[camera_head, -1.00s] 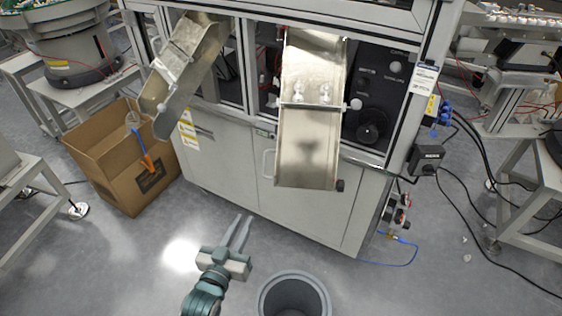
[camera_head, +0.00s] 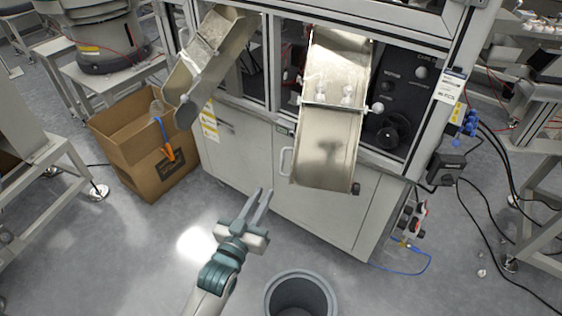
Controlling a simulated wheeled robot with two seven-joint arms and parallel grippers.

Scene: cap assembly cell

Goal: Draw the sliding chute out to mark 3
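A wide metal chute (camera_head: 328,150) slopes down out of the cabinet front, with a cross bar and a pale knob (camera_head: 378,107) at its side. A dark knob (camera_head: 356,188) sits at its lower right corner. A narrower metal chute (camera_head: 208,52) slopes down to the left above a cardboard box. I cannot read any marks on either chute. My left gripper (camera_head: 264,191) is open and empty, below and left of the wide chute's lower end, apart from it in the picture. My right gripper is out of view.
The cabinet (camera_head: 250,160) has a door handle (camera_head: 284,161) left of the wide chute. A grey round bin (camera_head: 300,280) stands on the floor at the bottom. The cardboard box (camera_head: 150,165) is at left. Cables and a blue hose (camera_head: 412,272) lie at right.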

